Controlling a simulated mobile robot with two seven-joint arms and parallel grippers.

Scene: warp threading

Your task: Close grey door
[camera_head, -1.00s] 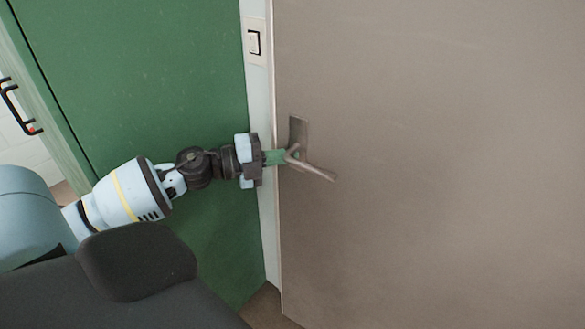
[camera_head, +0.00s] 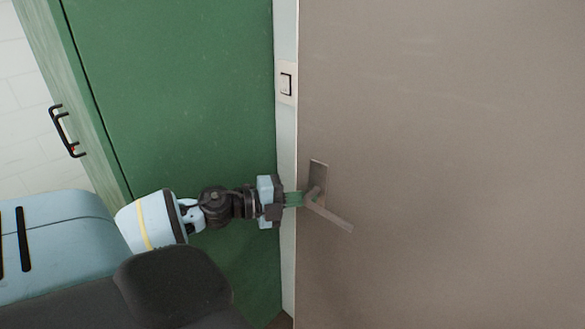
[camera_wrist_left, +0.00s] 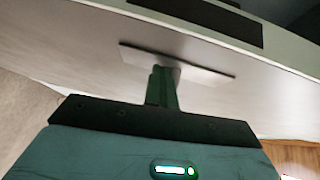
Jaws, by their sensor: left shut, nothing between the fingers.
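The grey door (camera_head: 440,120) fills the right side of the head view. Its lever handle (camera_head: 330,216) sticks out from a small plate near the door's left edge. My left gripper (camera_head: 300,199) is shut, with its green fingers at the base of the handle by the door's edge. In the left wrist view the fingers (camera_wrist_left: 162,88) reach up to the handle (camera_wrist_left: 178,60), with the pale door face (camera_wrist_left: 80,40) behind. Whether the fingertips touch the handle or the door, I cannot tell. My right gripper is not in view.
A green panel (camera_head: 170,90) stands left of the door, with a black pull handle (camera_head: 66,131) on its left side. A light switch (camera_head: 287,84) sits on the narrow wall strip between panel and door. White tiles (camera_head: 20,100) show at far left.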

